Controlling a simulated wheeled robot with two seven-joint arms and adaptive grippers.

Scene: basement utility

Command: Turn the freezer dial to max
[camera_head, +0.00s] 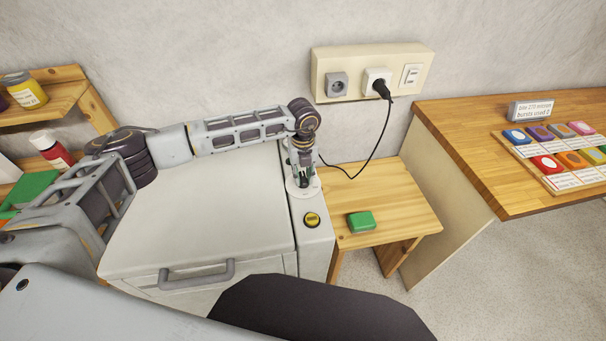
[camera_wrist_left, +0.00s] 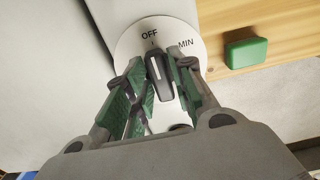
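The white chest freezer (camera_head: 200,215) stands below my left arm, its lid shut. Its round white dial plate (camera_head: 313,190) is on the strip at the right of the lid. In the left wrist view the dark dial knob (camera_wrist_left: 158,75) has a white line pointing roughly at OFF; MIN is to its right. MAX is not visible. My left gripper (camera_head: 303,182) points down onto the dial. In the left wrist view its green-padded fingers (camera_wrist_left: 157,80) stand on both sides of the knob, drawn in close and seeming to touch it. My right gripper is not in view.
A yellow round button (camera_head: 312,219) sits in front of the dial. A low wooden table (camera_head: 385,200) with a green block (camera_head: 361,221) stands right of the freezer. A plug and cable (camera_head: 381,88) hang from the wall socket. A wooden desk (camera_head: 460,125) is farther right.

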